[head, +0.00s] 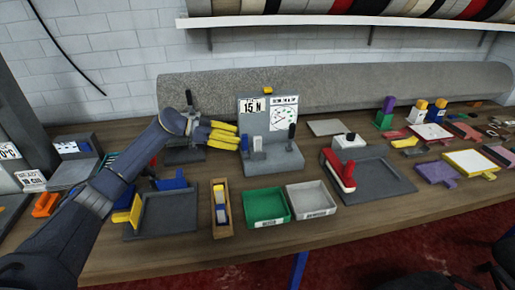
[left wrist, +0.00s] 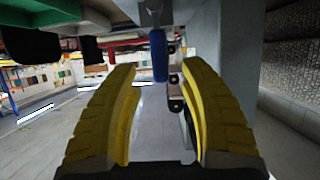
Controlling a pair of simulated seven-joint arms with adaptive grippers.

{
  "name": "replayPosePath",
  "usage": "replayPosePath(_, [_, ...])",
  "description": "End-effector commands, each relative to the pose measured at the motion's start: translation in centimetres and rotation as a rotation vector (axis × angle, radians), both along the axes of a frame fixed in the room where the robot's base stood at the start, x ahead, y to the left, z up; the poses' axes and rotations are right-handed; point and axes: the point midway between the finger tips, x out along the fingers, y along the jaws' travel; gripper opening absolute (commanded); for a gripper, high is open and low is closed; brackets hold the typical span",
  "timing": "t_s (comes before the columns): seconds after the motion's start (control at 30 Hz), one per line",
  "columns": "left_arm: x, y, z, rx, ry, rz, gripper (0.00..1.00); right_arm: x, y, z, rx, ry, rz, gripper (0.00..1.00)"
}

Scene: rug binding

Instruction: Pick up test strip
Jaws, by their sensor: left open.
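My left gripper (head: 237,137) is open, with its yellow fingers pointing right at the left side of the grey test stand (head: 272,158). In the left wrist view the two yellow fingers (left wrist: 160,100) are spread apart with nothing held between them. A narrow blue upright piece (left wrist: 159,55) shows beyond and between the fingertips. A small pale piece (head: 257,144) sits on the stand, just right of the fingertips. I cannot tell for sure which of these is the test strip. My right gripper is not in view.
Green (head: 265,222) and grey (head: 311,213) bins and a narrow wooden tray (head: 222,228) stand in front. A red-handled tool (head: 340,172) is on the right. A rolled grey rug (head: 390,88) lies behind. Open bench shows along the front edge.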

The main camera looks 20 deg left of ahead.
Motion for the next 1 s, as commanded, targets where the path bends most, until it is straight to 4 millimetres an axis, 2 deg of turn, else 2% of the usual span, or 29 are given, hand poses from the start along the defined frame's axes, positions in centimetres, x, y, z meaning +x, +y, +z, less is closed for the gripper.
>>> replayPosePath(0.2, [1.4,-2.7,-1.2,-0.003,0.001,-0.001,0.44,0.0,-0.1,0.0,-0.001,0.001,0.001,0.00])
replayPosePath(0.57, [2.2,-4.3,-2.0,-0.001,0.000,-0.001,0.44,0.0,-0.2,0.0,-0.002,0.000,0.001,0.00])
replayPosePath(0.8, [3.3,-6.5,-3.6,-0.004,0.001,0.000,0.44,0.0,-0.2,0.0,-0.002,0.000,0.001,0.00])
replayPosePath(1.0, [4.1,-7.8,-4.1,-0.002,-0.001,0.000,0.44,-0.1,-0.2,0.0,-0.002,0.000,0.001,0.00])
